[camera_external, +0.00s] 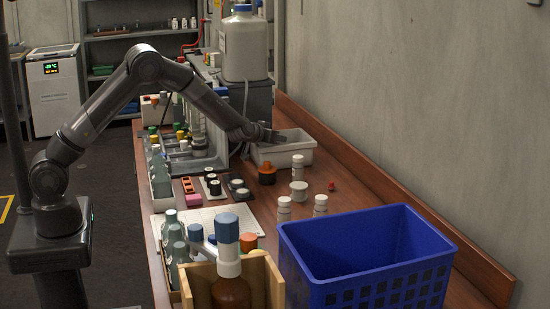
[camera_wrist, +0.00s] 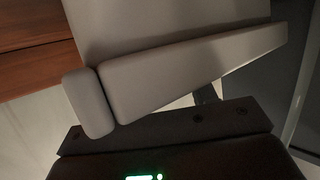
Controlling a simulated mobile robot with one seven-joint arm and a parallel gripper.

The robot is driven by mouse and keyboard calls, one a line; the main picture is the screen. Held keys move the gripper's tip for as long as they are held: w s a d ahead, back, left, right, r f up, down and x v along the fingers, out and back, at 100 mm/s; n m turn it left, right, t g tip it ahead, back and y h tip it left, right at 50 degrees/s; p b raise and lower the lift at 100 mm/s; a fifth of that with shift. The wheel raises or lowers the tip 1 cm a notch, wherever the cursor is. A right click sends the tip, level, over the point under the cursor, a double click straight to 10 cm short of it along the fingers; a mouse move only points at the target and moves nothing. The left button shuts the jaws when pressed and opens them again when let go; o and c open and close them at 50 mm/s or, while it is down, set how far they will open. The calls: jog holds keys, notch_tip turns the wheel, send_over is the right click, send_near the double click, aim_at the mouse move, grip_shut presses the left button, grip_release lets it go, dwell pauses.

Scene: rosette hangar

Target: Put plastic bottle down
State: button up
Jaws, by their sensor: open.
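My gripper (camera_external: 276,136) is at the near left rim of a light grey tray (camera_external: 282,157) on the wooden bench, reaching over its inside. No bottle shows between its fingers, though the fingers are small and partly dark. In the wrist view the dark gripper body fills the bottom, and pale grey walls, apparently the tray, fill the middle close up. I cannot tell which bottle is the task's plastic bottle. Small white bottles (camera_external: 298,176) stand upright just in front of the tray. The tray's floor is mostly hidden.
A blue crate (camera_external: 365,265) stands empty at the near right. A wooden box (camera_external: 262,270) holds a brown blue-capped bottle (camera_external: 230,262). A large white jug (camera_external: 243,45) stands behind the tray. An orange-topped jar (camera_external: 267,173) and a small red piece (camera_external: 331,186) are nearby.

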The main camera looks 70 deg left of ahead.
jog(key=s+d+r+m+h, duration=0.2)
jog(key=s+d+r+h, duration=0.2)
jog(key=s+d+r, duration=0.7)
jog(key=s+d+r+m+h, duration=0.2)
jog(key=s+d+r+h, duration=0.2)
jog(key=s+d+r, duration=0.6)
jog(key=s+d+f+m+g, duration=0.1)
jog(key=s+g, duration=0.1)
jog(key=s, duration=1.3)
jog(key=s+d+f+m+g, duration=0.1)
jog(key=s+f+m+g, duration=0.1)
jog(key=s, duration=1.3)
jog(key=shift+s+d+f+g, duration=0.25)
jog(key=shift+s+d+g, duration=0.15)
jog(key=shift+g, duration=0.2)
jog(key=shift+o, duration=0.3)
jog(key=shift+w, duration=0.1)
jog(key=shift+o, duration=0.7)
jog(key=shift+w, duration=0.1)
